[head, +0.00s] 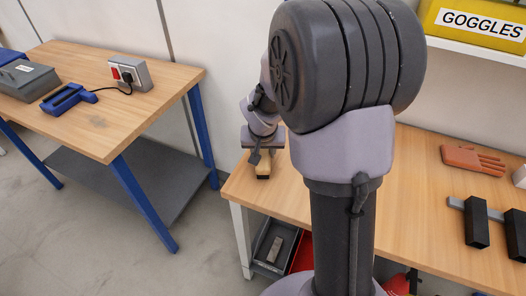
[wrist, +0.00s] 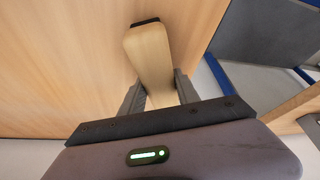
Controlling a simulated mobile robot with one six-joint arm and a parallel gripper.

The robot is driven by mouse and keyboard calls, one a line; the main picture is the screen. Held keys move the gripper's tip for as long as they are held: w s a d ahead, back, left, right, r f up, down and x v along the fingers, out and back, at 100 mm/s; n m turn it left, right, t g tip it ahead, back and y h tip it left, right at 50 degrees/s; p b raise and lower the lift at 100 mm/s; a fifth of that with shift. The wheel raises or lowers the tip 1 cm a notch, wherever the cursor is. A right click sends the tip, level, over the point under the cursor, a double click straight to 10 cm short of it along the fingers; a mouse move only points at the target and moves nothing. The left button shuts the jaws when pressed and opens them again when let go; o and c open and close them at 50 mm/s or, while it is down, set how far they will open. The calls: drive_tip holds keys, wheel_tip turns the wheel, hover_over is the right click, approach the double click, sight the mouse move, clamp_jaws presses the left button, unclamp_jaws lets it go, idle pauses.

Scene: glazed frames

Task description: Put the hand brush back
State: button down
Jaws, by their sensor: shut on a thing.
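The hand brush (wrist: 150,52) shows in the wrist view as a pale wooden body with a dark strip at its far end. My gripper (wrist: 160,95) is shut on it, with one dark finger on each side of the wood. In the head view the brush (head: 263,167) is a small tan piece below my gripper (head: 264,152), over the left end of the right-hand workbench (head: 300,194). I cannot tell whether the brush touches the bench top. My arm hides the middle of this bench.
An orange glove (head: 473,159) and black blocks (head: 476,222) lie on the bench's right side. Below it stand a grey bin (head: 272,247) and a red bin (head: 303,254). A yellow GOGGLES box (head: 476,22) sits on a shelf. Another bench (head: 150,84) holds a blue tool (head: 68,98).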

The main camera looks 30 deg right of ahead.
drive_tip(key=c, duration=0.9)
unclamp_jaws()
drive_tip(key=shift+f, duration=0.1)
drive_tip(key=shift+r+p, duration=0.25)
drive_tip(key=shift+p, duration=0.05)
drive_tip(key=p+v, duration=0.5)
drive_tip(key=v, duration=0.6)
drive_tip(key=s+a+r+y, duration=0.1)
drive_tip(key=s+a+r, duration=0.2)
drive_tip(key=s+a, duration=0.2)
drive_tip(key=s+a+r+n+t+y, duration=0.1)
drive_tip(key=s+a+r, duration=0.3)
drive_tip(key=s, duration=0.4)
drive_tip(key=s+a+r+y, duration=0.2)
drive_tip(key=s+a+r, duration=0.1)
drive_tip(key=s+a, duration=0.3)
drive_tip(key=shift+s+a+r+t+b, duration=0.3)
drive_tip(key=shift+a+t, duration=0.1)
drive_tip(key=shift+a, duration=0.1)
